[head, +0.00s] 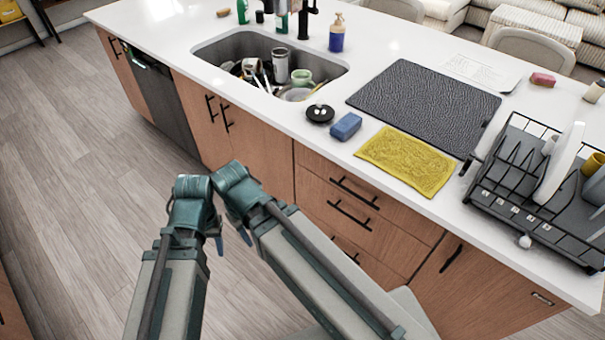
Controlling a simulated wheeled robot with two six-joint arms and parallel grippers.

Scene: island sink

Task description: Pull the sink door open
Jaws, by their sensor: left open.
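The sink cabinet has two wooden doors under the sink, a left door (192,103) and a right door (258,150). Each has a black vertical handle near their shared edge, the left handle (210,108) and the right handle (226,119). Both doors look shut. My teal and grey arm parts are in front of and below them, covering the lower part of the right door. My left gripper (230,240) is open and only partly visible among these parts, low and apart from the handles. I cannot make out my right gripper.
The sink (220,47) holds several dishes. A dishwasher (160,98) is left of the doors; drawers (340,205) are to the right. A blue sponge (346,126), yellow cloth (408,161) and dish rack (535,200) are on the counter. The floor (80,190) at left is clear.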

